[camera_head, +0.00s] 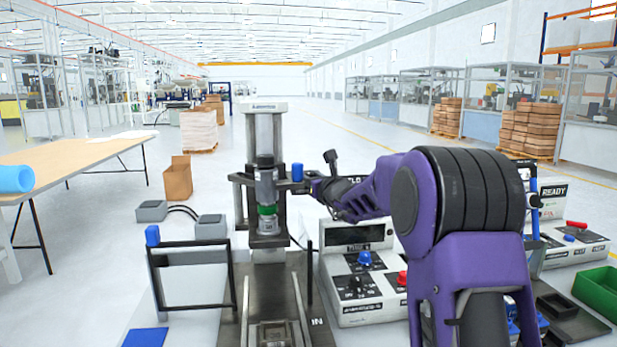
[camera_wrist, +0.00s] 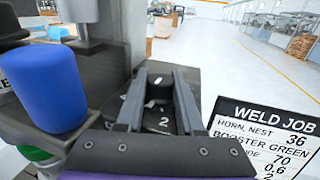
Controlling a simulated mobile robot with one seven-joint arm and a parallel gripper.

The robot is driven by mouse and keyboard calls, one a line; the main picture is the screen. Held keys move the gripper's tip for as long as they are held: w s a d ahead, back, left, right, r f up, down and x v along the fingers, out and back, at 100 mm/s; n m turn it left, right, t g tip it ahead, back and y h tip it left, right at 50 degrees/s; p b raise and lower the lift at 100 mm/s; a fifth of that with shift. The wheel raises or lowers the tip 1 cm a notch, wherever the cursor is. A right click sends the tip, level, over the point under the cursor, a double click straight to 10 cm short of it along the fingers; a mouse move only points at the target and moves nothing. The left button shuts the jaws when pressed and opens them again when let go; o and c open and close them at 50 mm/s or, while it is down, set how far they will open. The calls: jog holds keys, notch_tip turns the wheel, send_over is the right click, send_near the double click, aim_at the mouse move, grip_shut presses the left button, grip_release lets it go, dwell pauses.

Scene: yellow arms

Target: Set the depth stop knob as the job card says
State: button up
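My gripper (camera_head: 318,180) is at the right side of the press head (camera_head: 265,190), seen side-on in the head view. In the wrist view my gripper's two dark fingers (camera_wrist: 160,85) stand apart. Between them shows a dark grey face with white marks and a "2" (camera_wrist: 163,122); this may be the depth stop knob or its scale, and I cannot tell whether the fingers touch it. A job card (camera_wrist: 265,135) headed WELD JOB reads HORN, NEST 36, BOOSTER GREEN, then 70, 0.6 and 2; some row names are cut off or hidden.
A blue cylinder (camera_wrist: 45,88) stands close left of my fingers; it also shows on the press (camera_head: 297,172). A control box (camera_head: 362,285) with blue, black and red knobs stands right of the press. A black frame (camera_head: 190,307) stands left. A green bin (camera_head: 598,292) is far right.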

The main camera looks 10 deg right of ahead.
grip_shut()
jog(key=shift+p, duration=0.3)
jog(key=y+p, duration=0.1)
jog(key=n+y+p, duration=0.1)
jog(key=p, duration=0.1)
jog(key=shift+d+r+g, duration=0.1)
jog(key=shift+r+g, duration=0.2)
jog(key=shift+g, duration=0.1)
jog(key=n+g+y+p, duration=0.1)
jog(key=n+y+p, duration=0.2)
jog(key=p, duration=0.2)
jog(key=shift+f+g+y, duration=0.1)
jog(key=shift+g+y, duration=0.3)
jog(key=shift+f+n+g+y+p, duration=0.2)
jog(key=shift+n+g+y+p, duration=0.7)
jog(key=shift+y+p, duration=0.2)
jog(key=shift+o, duration=2.3)
grip_release()
